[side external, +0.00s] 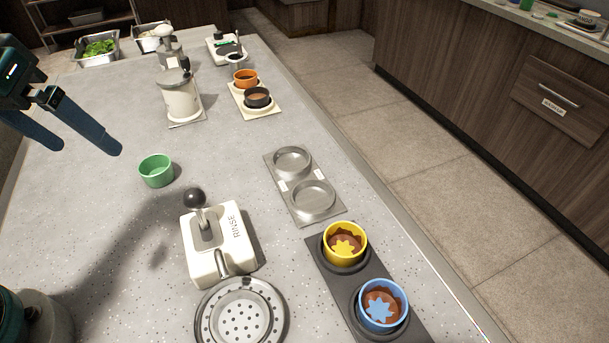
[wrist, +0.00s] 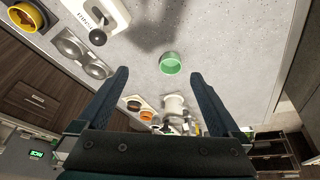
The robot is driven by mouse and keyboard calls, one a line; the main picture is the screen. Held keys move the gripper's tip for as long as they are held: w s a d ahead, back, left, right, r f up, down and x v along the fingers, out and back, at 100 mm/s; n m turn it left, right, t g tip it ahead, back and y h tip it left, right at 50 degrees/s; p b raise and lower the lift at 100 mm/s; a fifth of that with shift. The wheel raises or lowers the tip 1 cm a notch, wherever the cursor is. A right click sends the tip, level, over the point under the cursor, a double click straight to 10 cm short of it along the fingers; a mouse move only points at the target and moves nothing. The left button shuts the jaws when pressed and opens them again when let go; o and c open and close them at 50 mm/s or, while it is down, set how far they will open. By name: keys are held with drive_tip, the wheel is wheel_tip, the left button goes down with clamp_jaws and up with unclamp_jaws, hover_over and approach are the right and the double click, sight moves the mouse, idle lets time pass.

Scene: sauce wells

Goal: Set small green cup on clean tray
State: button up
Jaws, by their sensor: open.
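A grey metal tray (side external: 300,178) with two empty round wells lies right of the cup. Its small labels are unreadable, so I cannot confirm that it is the clean tray.
A perforated round drain (side external: 240,318) is in front. A dark tray (side external: 338,290) holds yellow and blue cups. A pale tray (side external: 240,100) holds orange and black cups. A dispenser (side external: 181,98) stands behind.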

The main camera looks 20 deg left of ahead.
drive_tip(key=shift+s+d+f+m+t, duration=0.25)
drive_tip(key=shift+s+f+m, duration=0.15)
drive_tip(key=shift+s, duration=0.5)
drive_tip(key=shift+s+d+f+m+t, duration=0.25)
drive_tip(key=shift+s+m, duration=0.2)
drive_tip(key=shift+s, duration=0.45)
drive_tip(key=shift+s+d+f+m+t, duration=0.25)
drive_tip(key=shift+s+f+m, duration=0.2)
drive_tip(key=shift+s, duration=0.45)
